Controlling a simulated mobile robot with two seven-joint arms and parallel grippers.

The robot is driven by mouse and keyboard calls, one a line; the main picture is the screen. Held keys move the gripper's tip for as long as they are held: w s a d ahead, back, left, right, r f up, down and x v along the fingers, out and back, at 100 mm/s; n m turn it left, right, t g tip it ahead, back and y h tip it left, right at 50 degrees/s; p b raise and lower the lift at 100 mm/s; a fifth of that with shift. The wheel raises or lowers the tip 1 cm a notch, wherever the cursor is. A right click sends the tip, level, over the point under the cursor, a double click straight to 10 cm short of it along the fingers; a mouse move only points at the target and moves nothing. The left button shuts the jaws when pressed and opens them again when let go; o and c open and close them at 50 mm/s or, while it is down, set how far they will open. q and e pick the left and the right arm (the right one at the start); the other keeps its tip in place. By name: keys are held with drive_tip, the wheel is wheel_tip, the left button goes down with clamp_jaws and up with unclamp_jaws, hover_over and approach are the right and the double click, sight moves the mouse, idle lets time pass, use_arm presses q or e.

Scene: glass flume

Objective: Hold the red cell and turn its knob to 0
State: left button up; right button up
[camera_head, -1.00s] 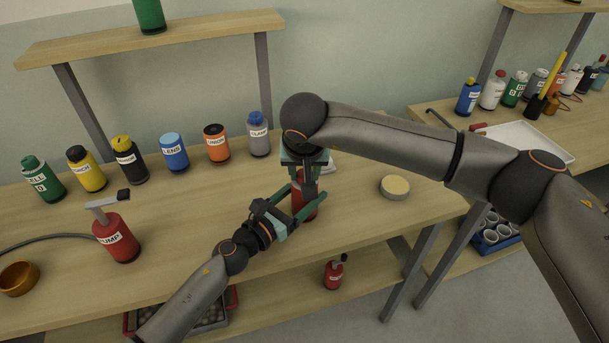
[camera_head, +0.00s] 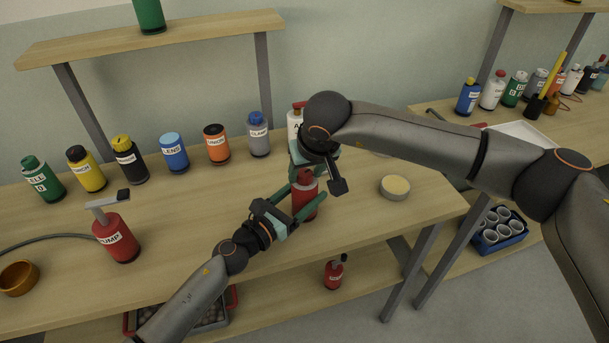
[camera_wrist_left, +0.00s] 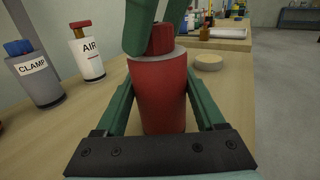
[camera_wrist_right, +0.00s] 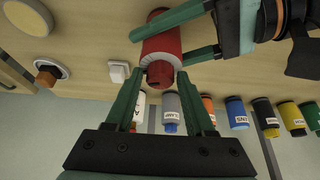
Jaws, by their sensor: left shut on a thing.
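The red cell (camera_head: 305,204) stands upright on the bench, with a red knob (camera_wrist_left: 162,39) on top. My left gripper (camera_head: 296,207) is shut around the body of the cell; its two green fingers lie along the sides in the left wrist view (camera_wrist_left: 160,95). My right gripper (camera_wrist_right: 161,72) is over the top of the cell, its fingers apart on either side of the knob (camera_wrist_right: 160,74). Contact between these fingers and the knob cannot be made out. Any scale or mark for 0 is not readable.
A white AIR bottle (camera_wrist_left: 87,52) and a grey CLAMP bottle (camera_head: 258,135) stand behind the cell. A round pale-topped tin (camera_head: 395,187) is to its right. The red PUMP bottle (camera_head: 117,238) stands at the left. The bench front between pump and cell is mostly clear.

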sight(306, 175)
drive_tip(key=shift+o, duration=0.2)
drive_tip(key=shift+r, duration=0.1)
drive_tip(key=shift+r, duration=2.95)
use_arm(q)
drive_tip(key=o, duration=1.5)
